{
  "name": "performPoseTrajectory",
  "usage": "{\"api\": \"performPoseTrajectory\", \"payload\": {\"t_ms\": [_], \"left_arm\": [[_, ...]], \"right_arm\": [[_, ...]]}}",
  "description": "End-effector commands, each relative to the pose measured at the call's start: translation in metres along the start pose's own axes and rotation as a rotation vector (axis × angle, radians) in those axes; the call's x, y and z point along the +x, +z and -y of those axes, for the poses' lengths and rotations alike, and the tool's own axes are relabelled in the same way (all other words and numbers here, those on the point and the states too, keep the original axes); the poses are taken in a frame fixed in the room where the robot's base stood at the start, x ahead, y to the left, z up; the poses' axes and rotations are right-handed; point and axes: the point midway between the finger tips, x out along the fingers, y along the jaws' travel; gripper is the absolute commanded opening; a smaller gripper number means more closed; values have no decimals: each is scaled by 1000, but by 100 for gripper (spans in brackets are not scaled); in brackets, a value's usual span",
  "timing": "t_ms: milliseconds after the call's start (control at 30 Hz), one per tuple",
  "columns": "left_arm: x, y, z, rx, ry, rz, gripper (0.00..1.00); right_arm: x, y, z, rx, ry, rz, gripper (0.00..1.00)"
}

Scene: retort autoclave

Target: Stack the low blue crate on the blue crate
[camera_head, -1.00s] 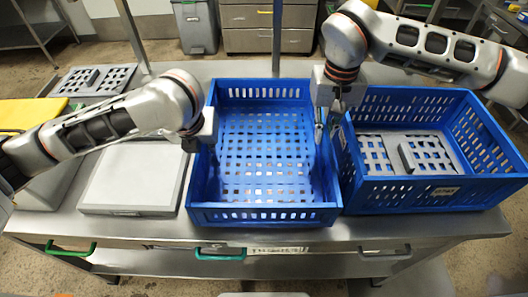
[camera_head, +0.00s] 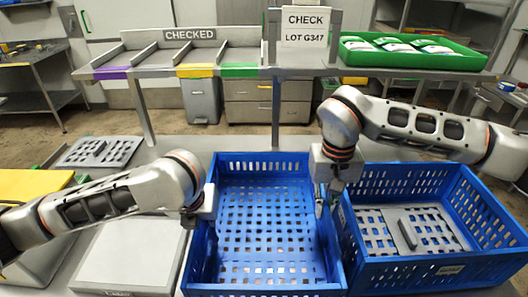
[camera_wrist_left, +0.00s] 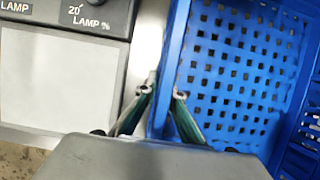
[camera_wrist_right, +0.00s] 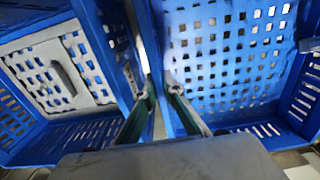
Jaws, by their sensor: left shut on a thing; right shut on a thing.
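The low blue crate (camera_head: 212,235) stands on the steel bench in the middle of the head view, empty, with a slotted floor. My left gripper (camera_head: 196,219) is shut on its left wall, and that wall passes between the fingers (camera_wrist_left: 164,93) in the left wrist view. My right gripper (camera_head: 322,205) is at its right wall and shut on it; the fingers (camera_wrist_right: 161,92) also show in the right wrist view. The other blue crate (camera_head: 420,271) stands close at the right and looks deeper. A grey slotted plate (camera_head: 432,228) with a handle lies inside it.
A grey box with a pale top (camera_head: 128,255) stands left of the low crate. Another slotted plate (camera_head: 98,151) lies at the back left. A raised shelf behind carries a CHECKED rack (camera_head: 190,55), a CHECK LOT G347 sign (camera_head: 304,27) and a green tray (camera_head: 375,57) with packs.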

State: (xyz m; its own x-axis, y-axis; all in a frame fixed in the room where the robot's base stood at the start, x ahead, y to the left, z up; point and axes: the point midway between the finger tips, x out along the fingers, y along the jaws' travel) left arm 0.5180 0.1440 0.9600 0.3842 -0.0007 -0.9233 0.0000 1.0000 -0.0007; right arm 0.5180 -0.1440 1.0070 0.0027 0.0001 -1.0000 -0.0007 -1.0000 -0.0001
Motion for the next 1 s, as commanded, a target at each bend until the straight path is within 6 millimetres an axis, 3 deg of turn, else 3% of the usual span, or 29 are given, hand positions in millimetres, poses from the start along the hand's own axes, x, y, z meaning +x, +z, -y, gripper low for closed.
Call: {"api": "performPoseTrajectory", "payload": {"t_ms": [267, 1000], "left_arm": [[-10, 2, -2, -2, 4, 7, 0], [-91, -8, -2, -1, 5, 9, 0]], "right_arm": [[-9, 4, -1, 3, 1, 0, 0], [-80, 45, -2, 3, 2, -1, 0]]}}
